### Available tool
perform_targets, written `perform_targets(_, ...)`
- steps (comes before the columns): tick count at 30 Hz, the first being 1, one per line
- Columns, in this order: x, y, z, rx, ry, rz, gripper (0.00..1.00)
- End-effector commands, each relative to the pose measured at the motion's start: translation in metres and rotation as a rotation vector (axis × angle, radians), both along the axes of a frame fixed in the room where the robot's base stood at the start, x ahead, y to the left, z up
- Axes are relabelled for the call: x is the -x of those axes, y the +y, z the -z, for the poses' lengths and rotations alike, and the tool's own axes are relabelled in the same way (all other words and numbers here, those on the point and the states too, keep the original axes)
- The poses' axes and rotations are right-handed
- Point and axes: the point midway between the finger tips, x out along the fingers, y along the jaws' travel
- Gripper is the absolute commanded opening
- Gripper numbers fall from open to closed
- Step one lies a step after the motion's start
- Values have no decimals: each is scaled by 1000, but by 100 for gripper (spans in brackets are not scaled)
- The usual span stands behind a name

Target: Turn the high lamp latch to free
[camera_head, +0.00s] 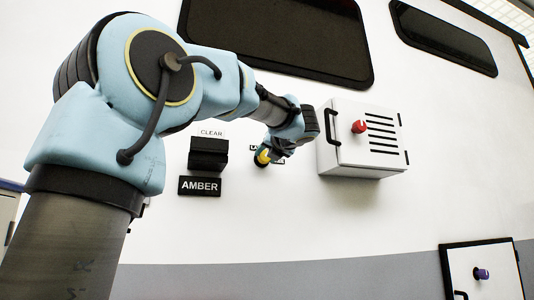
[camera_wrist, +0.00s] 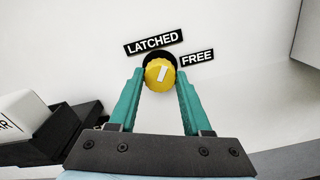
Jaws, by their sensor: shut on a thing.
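The lamp latch is a round yellow knob (camera_wrist: 153,80) on a black base on the white wall. It has a white pointer mark, which leans up and to the right, between the two labels. The label LATCHED (camera_wrist: 154,42) is above left of the knob and the label FREE (camera_wrist: 197,57) is to its right. My gripper (camera_wrist: 159,75) has its teal fingers on either side of the knob, shut on it. In the head view the knob (camera_head: 262,157) is partly hidden by my gripper (camera_head: 266,152), and the labels are mostly covered.
A black holder (camera_head: 208,154) sits left of the knob, between a CLEAR label (camera_head: 211,132) and an AMBER sign (camera_head: 200,186). A white vented box (camera_head: 362,140) with a red knob (camera_head: 358,127) stands out from the wall to the right. The wall below the knob is bare.

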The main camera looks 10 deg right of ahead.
Motion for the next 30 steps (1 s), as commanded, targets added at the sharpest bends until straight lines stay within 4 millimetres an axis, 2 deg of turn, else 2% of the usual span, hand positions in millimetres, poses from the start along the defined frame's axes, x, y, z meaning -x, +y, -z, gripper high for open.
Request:
perform_targets(18, 0, -1, -2, -581, 76, 2, 0)
perform_targets(30, 0, -1, -1, -873, 113, 1, 0)
